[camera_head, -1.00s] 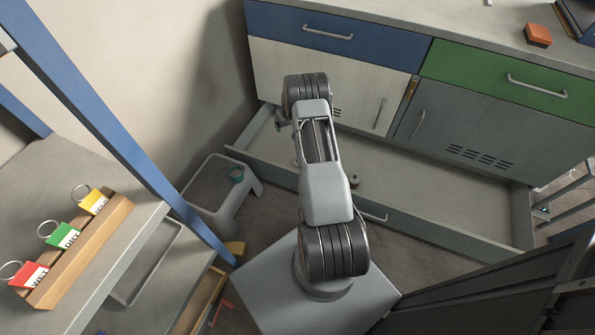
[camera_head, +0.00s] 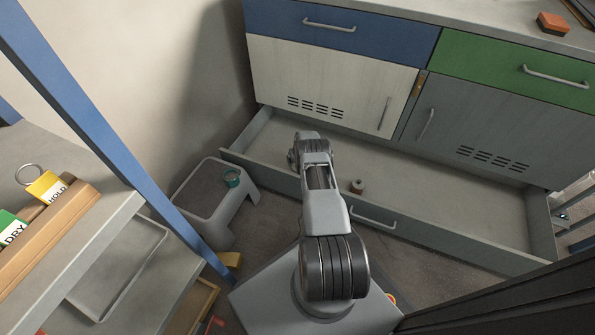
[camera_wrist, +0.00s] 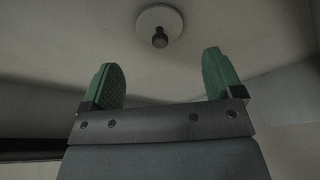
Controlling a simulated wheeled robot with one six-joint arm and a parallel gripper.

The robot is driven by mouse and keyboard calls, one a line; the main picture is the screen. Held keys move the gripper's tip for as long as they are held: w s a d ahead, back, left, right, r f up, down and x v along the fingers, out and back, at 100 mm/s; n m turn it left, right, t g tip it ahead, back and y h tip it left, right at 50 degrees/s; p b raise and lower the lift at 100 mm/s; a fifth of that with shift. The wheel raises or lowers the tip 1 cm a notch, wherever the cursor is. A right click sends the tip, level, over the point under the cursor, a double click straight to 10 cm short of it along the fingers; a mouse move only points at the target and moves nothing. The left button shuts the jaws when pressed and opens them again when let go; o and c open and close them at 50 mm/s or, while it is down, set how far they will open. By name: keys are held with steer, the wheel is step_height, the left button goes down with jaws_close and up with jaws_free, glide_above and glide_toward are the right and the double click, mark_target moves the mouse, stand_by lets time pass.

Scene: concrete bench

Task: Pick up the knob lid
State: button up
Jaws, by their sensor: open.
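The knob lid (camera_wrist: 147,15), a pale round disc with a dark knob (camera_wrist: 160,38) at its middle, shows at the top of the wrist view. It lies on a pale flat surface, ahead of my gripper (camera_wrist: 163,72). The two green fingers are apart with nothing between them, and the knob lines up roughly with the gap. In the head view my arm reaches over the open bottom drawer (camera_head: 440,203). My arm hides the fingers there, and I cannot make out the lid in that view.
A small cylindrical item (camera_head: 357,186) is in the drawer, right of my arm. A blue-posted shelf (camera_head: 100,140) fills the left. The drawer's right part is clear.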

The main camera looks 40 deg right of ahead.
steer(key=b+x, duration=0.3)
steer(key=shift+f, duration=0.45)
steer(key=shift+b+x, duration=0.8)
steer(key=shift+w+r, duration=0.1)
steer(key=shift+c, duration=0.2)
steer(key=c, duration=0.9)
